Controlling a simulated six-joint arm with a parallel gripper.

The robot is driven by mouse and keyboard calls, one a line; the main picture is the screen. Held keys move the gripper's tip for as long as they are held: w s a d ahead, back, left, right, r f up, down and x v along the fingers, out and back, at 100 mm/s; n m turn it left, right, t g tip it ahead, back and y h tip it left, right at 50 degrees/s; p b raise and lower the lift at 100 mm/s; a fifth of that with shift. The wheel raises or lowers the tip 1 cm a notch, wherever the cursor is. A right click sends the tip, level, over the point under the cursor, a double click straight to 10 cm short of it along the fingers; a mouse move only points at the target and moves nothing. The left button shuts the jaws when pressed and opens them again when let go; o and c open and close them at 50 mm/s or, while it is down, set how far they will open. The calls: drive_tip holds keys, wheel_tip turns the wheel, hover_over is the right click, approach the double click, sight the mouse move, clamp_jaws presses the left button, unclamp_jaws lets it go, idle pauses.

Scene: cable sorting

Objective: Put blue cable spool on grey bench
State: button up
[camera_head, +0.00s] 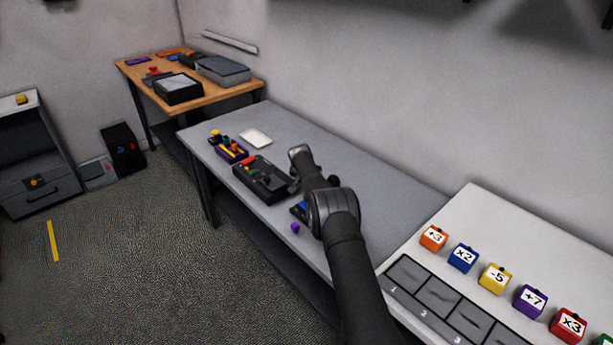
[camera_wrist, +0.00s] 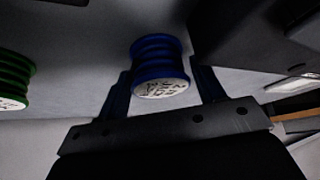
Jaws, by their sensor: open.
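The blue cable spool (camera_wrist: 160,62) is in the upper middle of the wrist view, with a white, marked end face turned toward the camera. My gripper (camera_wrist: 163,88) is open, with one dark finger on each side of the spool; I cannot tell whether either finger touches it. In the head view, my arm reaches over the grey bench (camera_head: 345,180) and hides the gripper's fingertips. A small blue patch (camera_head: 299,208) shows beside the arm near the bench's front edge. The spool's far end is hidden in the wrist view.
A green spool (camera_wrist: 14,80) is at the left in the wrist view. On the bench are a black box (camera_head: 262,180), a tray of colored pieces (camera_head: 229,150) and a white dish (camera_head: 256,137). A purple piece (camera_head: 295,228) is near the front edge. A table with numbered cubes (camera_head: 463,257) stands right.

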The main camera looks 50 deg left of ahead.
drive_tip(key=v, duration=1.2)
drive_tip(key=shift+f, duration=0.1)
idle(0.4)
drive_tip(key=shift+x, duration=6.15)
